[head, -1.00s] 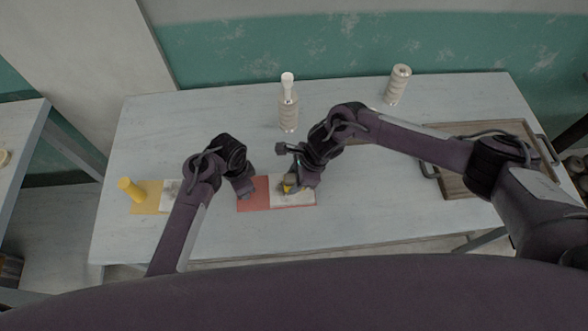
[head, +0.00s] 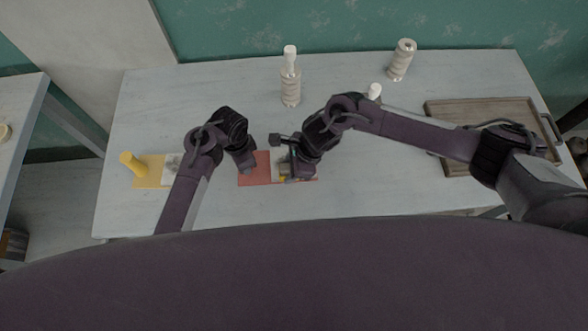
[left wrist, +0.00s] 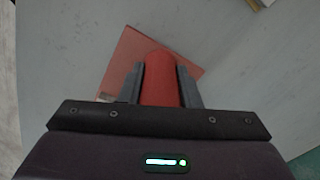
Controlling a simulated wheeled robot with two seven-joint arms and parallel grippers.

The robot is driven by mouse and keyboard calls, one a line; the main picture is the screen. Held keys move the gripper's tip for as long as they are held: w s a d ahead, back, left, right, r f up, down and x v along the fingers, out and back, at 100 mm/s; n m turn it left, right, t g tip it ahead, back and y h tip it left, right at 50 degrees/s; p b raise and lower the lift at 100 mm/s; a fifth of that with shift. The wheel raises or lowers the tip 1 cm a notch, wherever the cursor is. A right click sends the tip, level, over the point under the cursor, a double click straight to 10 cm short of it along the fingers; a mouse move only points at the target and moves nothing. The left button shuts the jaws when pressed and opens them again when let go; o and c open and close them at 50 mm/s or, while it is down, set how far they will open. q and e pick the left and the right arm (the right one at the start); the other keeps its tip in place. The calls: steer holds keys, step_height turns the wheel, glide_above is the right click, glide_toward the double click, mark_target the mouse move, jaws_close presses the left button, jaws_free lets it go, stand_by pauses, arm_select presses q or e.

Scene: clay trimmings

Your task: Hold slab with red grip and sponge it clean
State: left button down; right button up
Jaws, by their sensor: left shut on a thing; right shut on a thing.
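The slab with the red grip lies on the table; its red half (head: 255,170) shows in the head view, with its pale half partly hidden behind my right gripper. My left gripper (head: 250,166) is at the red half. In the left wrist view its two fingers (left wrist: 161,88) are shut on the upright red grip (left wrist: 160,72), with the red plate (left wrist: 128,48) behind it. My right gripper (head: 289,174) is over the pale half, shut on a small yellow thing that looks like the sponge (head: 283,178), mostly hidden by the fingers.
A second slab (head: 148,177) with a yellow grip (head: 131,164) lies at the left, partly behind my left arm. A ridged bottle (head: 290,84) and a ridged container (head: 402,59) stand at the back. A white-topped thing (head: 375,90) shows behind my right arm. A wooden tray (head: 485,109) lies at the right.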

steer(key=shift+w, duration=4.25)
arm_select(q)
steer(key=shift+d, duration=0.1)
arm_select(e)
steer(key=shift+a, duration=0.95)
steer(key=shift+s, duration=4.95)
steer(key=shift+r, duration=4.05)
arm_select(q)
steer(key=c, duration=1)
jaws_free()
